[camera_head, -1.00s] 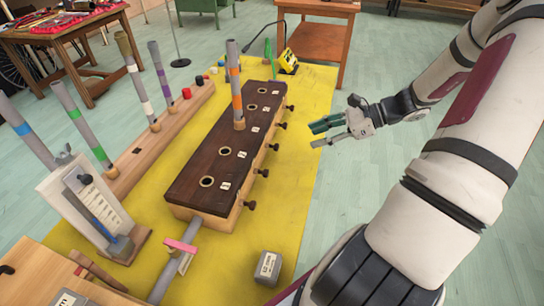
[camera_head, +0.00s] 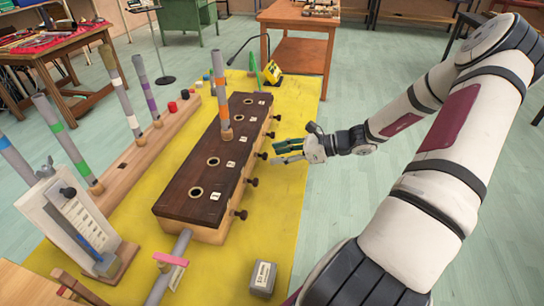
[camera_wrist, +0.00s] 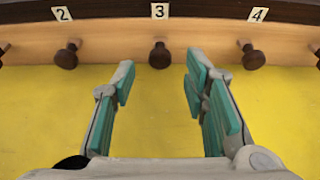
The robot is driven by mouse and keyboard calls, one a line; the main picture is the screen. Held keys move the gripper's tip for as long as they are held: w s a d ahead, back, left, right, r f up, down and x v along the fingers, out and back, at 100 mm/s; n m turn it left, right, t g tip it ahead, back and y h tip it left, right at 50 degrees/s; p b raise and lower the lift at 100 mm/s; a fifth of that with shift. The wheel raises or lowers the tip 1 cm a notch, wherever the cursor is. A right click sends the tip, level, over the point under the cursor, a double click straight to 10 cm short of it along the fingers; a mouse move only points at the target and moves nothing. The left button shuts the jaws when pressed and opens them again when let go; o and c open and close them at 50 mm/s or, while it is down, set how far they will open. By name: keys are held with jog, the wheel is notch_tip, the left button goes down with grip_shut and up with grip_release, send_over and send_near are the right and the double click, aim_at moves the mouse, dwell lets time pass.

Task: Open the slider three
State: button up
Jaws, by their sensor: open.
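The long wooden box (camera_head: 200,180) has a dark top with holes, number labels and a row of knobs along its right side. The slider three knob (camera_wrist: 160,55) is dark brown and round, under the label "3" (camera_wrist: 159,11). It sits against the box's side in the wrist view, and also shows in the head view (camera_head: 262,155). My gripper (camera_head: 277,153) is open and empty at the box's right side. In the wrist view its fingertips (camera_wrist: 160,75) are spread either side of knob three's line, just short of it. No contact is visible.
Knob two (camera_wrist: 66,55) and knob four (camera_wrist: 253,56) flank knob three. A grey tube with orange bands (camera_head: 221,95) stands upright in the box top. A grey block (camera_head: 262,278) lies on the yellow mat (camera_head: 285,215). The mat beside the knobs is otherwise clear.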

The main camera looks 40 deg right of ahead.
aim_at(263, 156)
jog(key=shift+x, duration=1.35)
jog(key=shift+c, duration=0.2)
grip_shut()
